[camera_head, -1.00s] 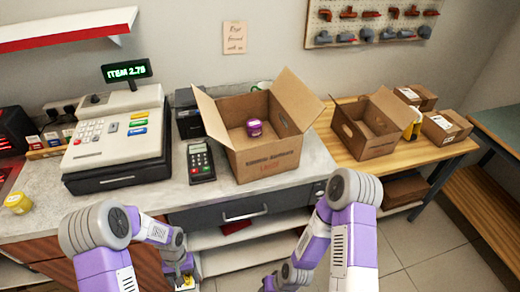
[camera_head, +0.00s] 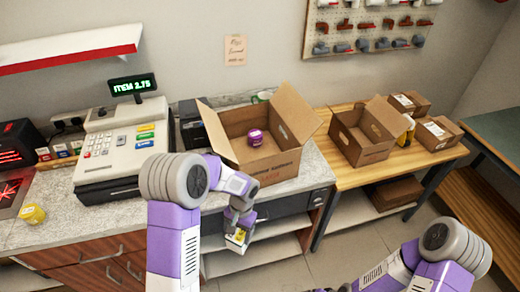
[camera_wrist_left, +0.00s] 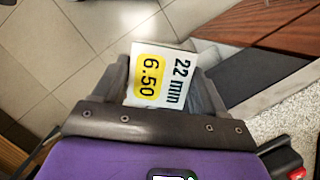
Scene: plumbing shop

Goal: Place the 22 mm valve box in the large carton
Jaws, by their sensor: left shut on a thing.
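My left gripper (camera_head: 238,236) is shut on the 22 mm valve box (camera_head: 237,239), below and in front of the large carton. In the left wrist view the 22 mm valve box (camera_wrist_left: 158,75) shows a white label reading "22 mm" and "6.50" on yellow, held between the fingers (camera_wrist_left: 160,88). The large carton (camera_head: 275,169) stands on the counter with its flaps open. A purple round item (camera_head: 255,137) lies inside it. My right arm is at the lower right, and its gripper is out of view.
A cash register (camera_head: 125,150) stands on the counter (camera_head: 60,205) at left, with a yellow roll (camera_head: 32,214) nearby. A smaller open carton (camera_head: 362,146) and closed boxes (camera_head: 435,133) stand on the wooden bench (camera_head: 343,177) at right. Open shelves lie below the counter.

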